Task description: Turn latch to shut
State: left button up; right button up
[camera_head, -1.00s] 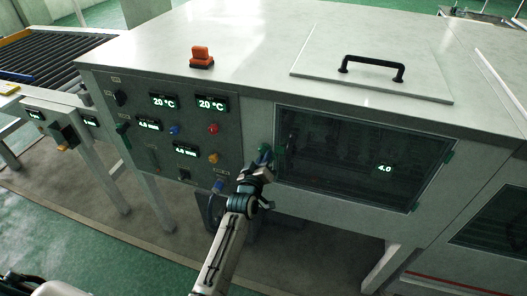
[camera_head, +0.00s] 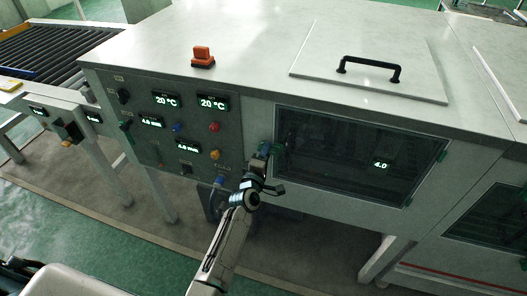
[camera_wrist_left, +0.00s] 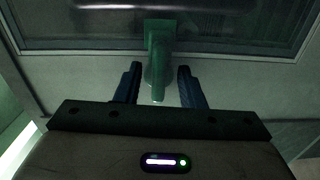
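A green latch (camera_wrist_left: 158,62) sits at the edge of the dark window door (camera_head: 355,160) on the machine's front. In the left wrist view its handle hangs toward my gripper, between the two fingers. My left gripper (camera_wrist_left: 156,84) is open, with a gap on both sides of the latch handle. In the head view my left gripper (camera_head: 262,160) is at the door's left edge and partly covers the latch. My right gripper is not in view.
The control panel (camera_head: 150,137) with buttons and displays is left of the door. A lid with a black handle (camera_head: 368,68) and an orange block (camera_head: 202,56) are on top of the machine. A roller conveyor (camera_head: 45,50) is at the far left.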

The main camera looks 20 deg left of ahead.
pick_arm(q)
jog(key=s, duration=0.7)
dwell(0.5)
jog(key=shift+a+f, duration=0.1)
jog(key=s+a+f+m+g+b, duration=0.1)
jog(key=s+f+m+g+b, duration=0.15)
jog(key=s+f, duration=0.7)
jog(key=s+a+f+m+g+b, duration=0.1)
jog(key=s+f+m+g, duration=0.15)
jog(key=f, duration=1.35)
jog(key=s+a+f+m+g+b, duration=0.1)
jog(key=s+f+m+g+b, duration=0.25)
jog(key=f, duration=0.95)
jog(key=s+a+f+m+g, duration=0.2)
jog(key=s+f, duration=0.5)
jog(key=s, duration=0.5)
jog(key=s+a+f+m+g+y+b, duration=0.1)
jog(key=s+a+f+m+g, duration=0.2)
jog(key=s+f, duration=0.5)
jog(key=s+a+f+m+g+b, duration=0.1)
jog(key=s+a+f+m+g, duration=0.2)
jog(key=s, duration=1.5)
notch_tip(320, 180, down, 4)
jog(key=shift+s+a+f+m, duration=0.2)
jog(key=shift+a+m, duration=0.25)
jog(key=shift+a, duration=0.55)
